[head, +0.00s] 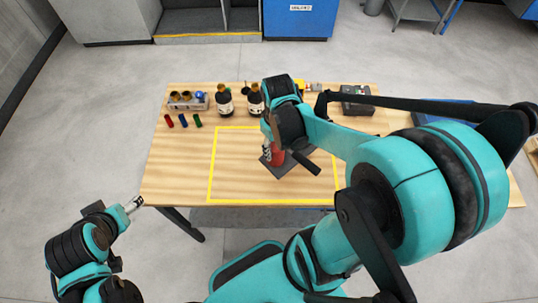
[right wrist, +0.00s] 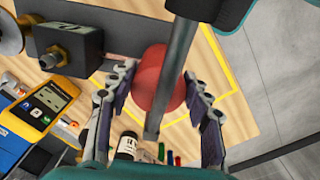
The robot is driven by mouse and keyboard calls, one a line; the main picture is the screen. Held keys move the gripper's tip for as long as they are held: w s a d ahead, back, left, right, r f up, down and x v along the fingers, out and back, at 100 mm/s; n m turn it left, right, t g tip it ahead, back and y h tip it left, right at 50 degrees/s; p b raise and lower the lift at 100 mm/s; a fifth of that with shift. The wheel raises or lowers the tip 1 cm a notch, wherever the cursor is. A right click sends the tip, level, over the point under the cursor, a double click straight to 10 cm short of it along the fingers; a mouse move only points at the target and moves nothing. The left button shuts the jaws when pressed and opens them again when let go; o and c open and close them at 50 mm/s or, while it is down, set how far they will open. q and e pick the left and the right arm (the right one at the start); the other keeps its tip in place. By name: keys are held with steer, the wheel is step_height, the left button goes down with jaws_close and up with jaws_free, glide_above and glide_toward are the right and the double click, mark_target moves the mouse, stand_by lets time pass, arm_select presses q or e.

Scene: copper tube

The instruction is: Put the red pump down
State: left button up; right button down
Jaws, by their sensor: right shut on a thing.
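The red pump (head: 277,156) is mostly hidden under my right arm in the head view. A dark base plate is joined to it or lies right under it; I cannot tell which. In the right wrist view the pump's round red body (right wrist: 150,70) sits between the two fingers of my right gripper (right wrist: 160,76), which is shut on it. A grey bar crosses in front of it.
On the wooden table (head: 180,150), a grey block with fittings (head: 188,102), several small coloured cylinders (head: 183,121) and two dark bottles (head: 224,100) stand at the back left. A dark case (head: 356,100) lies at the back right. The outline's left part is clear.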

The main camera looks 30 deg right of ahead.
steer(key=shift+a+f+n, duration=0.15)
steer(key=shift+a+n, duration=0.15)
steer(key=shift+a, duration=0.05)
steer(key=w+a+f+b, duration=0.2)
steer(key=w+f+b, duration=0.1)
steer(key=w+a+f+b, duration=0.2)
steer(key=w+f+b, duration=0.1)
steer(key=f+b, duration=0.1)
steer(key=w+a+f+b, duration=0.2)
steer(key=w+f+b, duration=0.1)
steer(key=f+b, duration=0.1)
steer(key=shift+w+a, duration=0.15)
steer(key=shift+w, duration=0.05)
steer(key=shift+s+r, duration=0.1)
steer(key=c, duration=0.7)
jaws_free()
steer(key=shift+a, duration=0.1)
